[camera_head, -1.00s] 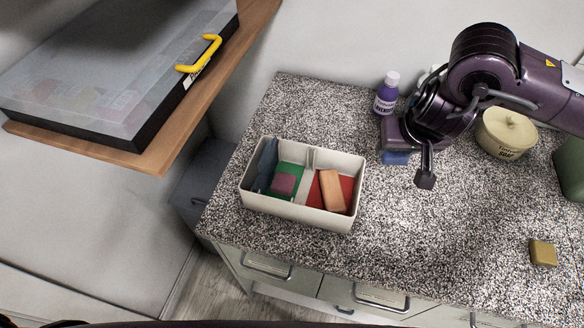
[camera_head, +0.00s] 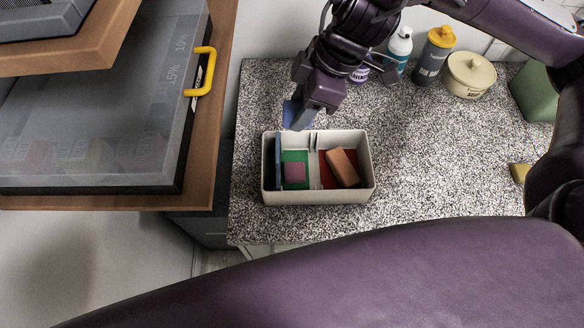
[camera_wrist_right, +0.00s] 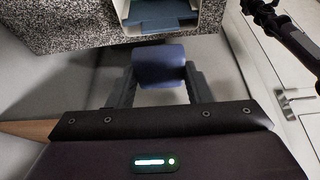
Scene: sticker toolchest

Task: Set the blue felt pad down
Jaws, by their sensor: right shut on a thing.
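The blue felt pad (camera_head: 291,112) is held in my right gripper (camera_head: 301,119), which is shut on it at the back-left of the tray, above or just behind its rim. In the right wrist view the pad (camera_wrist_right: 158,66) sits bent or rounded between the two fingers (camera_wrist_right: 160,85). The light grey tray (camera_head: 330,197) stands on the speckled counter. Its left compartment holds a green pad (camera_head: 301,157) with a maroon block (camera_head: 294,173) on it, and a blue-grey upright panel stands at its left wall. My left gripper is not in view.
The right compartment holds a red pad (camera_head: 325,176) under an orange-brown block (camera_head: 343,167). Bottles (camera_head: 433,57) and a cream pot (camera_head: 469,76) stand along the back. A yellow-handled case (camera_head: 100,120) lies on a wooden shelf at left.

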